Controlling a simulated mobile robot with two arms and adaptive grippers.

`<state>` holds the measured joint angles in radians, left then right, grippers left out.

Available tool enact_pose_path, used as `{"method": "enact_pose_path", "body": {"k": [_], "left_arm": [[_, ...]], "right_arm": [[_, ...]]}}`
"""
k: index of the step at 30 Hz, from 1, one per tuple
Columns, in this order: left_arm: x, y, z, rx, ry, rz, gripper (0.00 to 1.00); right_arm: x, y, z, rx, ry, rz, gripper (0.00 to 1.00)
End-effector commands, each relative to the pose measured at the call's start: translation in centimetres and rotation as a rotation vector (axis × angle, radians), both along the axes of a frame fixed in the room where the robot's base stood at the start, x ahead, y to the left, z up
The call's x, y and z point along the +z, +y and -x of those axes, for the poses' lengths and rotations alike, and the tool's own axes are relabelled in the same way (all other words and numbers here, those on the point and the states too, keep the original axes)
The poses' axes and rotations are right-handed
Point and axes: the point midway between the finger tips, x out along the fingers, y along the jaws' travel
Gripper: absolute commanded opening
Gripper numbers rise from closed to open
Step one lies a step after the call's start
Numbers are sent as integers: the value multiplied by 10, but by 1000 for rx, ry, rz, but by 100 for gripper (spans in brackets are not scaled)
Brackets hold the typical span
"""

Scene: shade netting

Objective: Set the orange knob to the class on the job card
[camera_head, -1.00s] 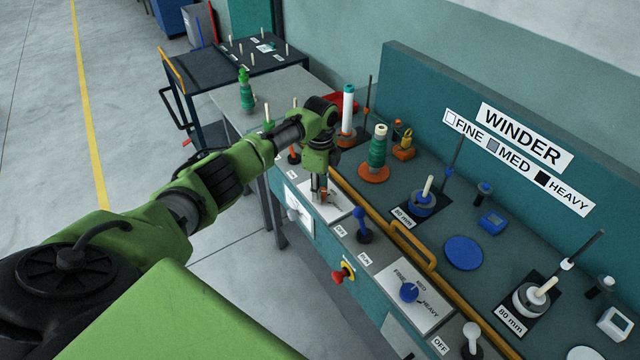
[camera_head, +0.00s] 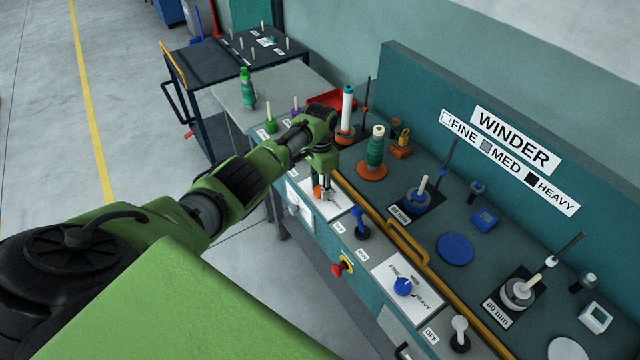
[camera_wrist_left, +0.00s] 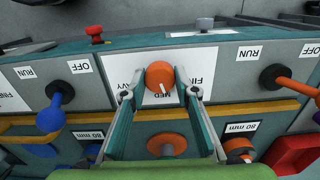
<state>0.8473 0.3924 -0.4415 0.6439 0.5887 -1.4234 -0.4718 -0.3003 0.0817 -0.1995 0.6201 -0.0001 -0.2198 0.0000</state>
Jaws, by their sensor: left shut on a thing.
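The orange knob (camera_wrist_left: 159,75) sits on a white plate (camera_wrist_left: 203,72) lettered FINE at its right and partly HEAVY at its left in the left wrist view. My left gripper (camera_wrist_left: 158,93) has one finger on each side of the knob and is shut on it. A white pointer mark on the knob points toward the picture's bottom, slightly right. In the head view my left gripper (camera_head: 326,193) stands over the plate, and the orange knob (camera_head: 317,191) shows beside a finger. A white card (camera_head: 297,208) hangs on the bench front; its text is unreadable there. My right gripper is not in view.
An orange-ended lever (camera_wrist_left: 275,77) and a blue-ended lever (camera_wrist_left: 52,115) flank the plate. A yellow rail (camera_head: 370,213) runs behind. A blue knob (camera_head: 403,287) and a red stop button (camera_head: 339,269) lie farther right. Spools, including a green one (camera_head: 375,150), stand behind the rail.

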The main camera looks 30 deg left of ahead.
Motion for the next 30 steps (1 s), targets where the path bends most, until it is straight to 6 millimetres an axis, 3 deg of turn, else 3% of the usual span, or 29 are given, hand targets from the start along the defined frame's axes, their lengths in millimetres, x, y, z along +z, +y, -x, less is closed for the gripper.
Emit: {"method": "enact_pose_path", "body": {"k": [18, 30], "left_arm": [[2, -1, -1, 562, -1, 1, 7], [1, 0, -1, 769, -1, 1, 7]], "right_arm": [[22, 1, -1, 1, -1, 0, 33], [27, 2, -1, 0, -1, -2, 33]]}}
